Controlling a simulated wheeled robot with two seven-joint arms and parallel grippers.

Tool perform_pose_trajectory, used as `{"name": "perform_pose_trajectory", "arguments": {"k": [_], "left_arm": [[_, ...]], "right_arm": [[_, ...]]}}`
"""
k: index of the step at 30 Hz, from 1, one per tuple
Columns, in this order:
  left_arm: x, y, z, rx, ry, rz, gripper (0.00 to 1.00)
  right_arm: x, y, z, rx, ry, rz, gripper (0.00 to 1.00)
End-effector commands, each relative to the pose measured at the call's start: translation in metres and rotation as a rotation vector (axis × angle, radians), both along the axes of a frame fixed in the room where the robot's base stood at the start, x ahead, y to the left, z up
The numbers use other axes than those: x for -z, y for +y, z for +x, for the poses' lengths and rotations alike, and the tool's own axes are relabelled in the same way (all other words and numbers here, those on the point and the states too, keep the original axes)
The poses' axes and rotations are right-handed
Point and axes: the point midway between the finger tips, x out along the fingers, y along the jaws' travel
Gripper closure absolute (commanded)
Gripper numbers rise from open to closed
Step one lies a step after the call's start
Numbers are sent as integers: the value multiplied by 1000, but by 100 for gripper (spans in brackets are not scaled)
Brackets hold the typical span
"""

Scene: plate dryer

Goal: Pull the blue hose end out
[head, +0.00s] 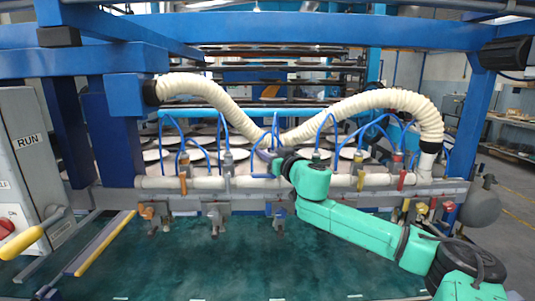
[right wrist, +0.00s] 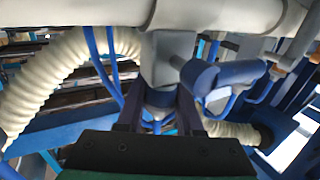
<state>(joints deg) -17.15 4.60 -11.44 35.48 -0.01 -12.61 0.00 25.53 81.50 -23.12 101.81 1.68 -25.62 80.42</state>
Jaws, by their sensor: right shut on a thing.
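The blue hose end (right wrist: 162,98) shows as a blue collar against a grey fitting (right wrist: 168,58) on the white pipe (right wrist: 70,15) in the right wrist view. My right gripper (right wrist: 161,108) has its dark fingers on both sides of this collar and is shut on it. The collar touches the fitting; I see no clear gap. In the head view my right gripper (head: 277,160) reaches the middle of the white pipe (head: 240,183), just above it, and hides the hose end. My left gripper is not in view.
Several thin blue hoses (head: 221,126) arch along the pipe. Two thick cream ribbed hoses (head: 395,99) meet behind my gripper. A blue cylindrical part (right wrist: 207,78) sits close beside the fitting. Yellow and red valve handles (head: 402,180) line the pipe. A control box (head: 28,140) stands at left.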

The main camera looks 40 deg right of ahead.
Motion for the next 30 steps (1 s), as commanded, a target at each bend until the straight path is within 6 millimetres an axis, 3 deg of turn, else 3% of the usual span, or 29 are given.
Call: {"name": "perform_pose_trajectory", "arguments": {"k": [11,18,26,27,29,30], "left_arm": [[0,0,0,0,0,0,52],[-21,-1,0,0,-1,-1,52],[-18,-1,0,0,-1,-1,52],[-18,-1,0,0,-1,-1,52],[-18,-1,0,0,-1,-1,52],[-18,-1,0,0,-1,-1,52]], "right_arm": [[0,0,0,0,0,0,100],[-27,0,0,-1,-2,3,100],[-27,-1,0,1,-5,-2,100],[-27,-1,-1,1,-6,-2,53],[-27,-1,-1,1,-6,-2,34],[-27,0,0,1,-5,-2,34]]}}
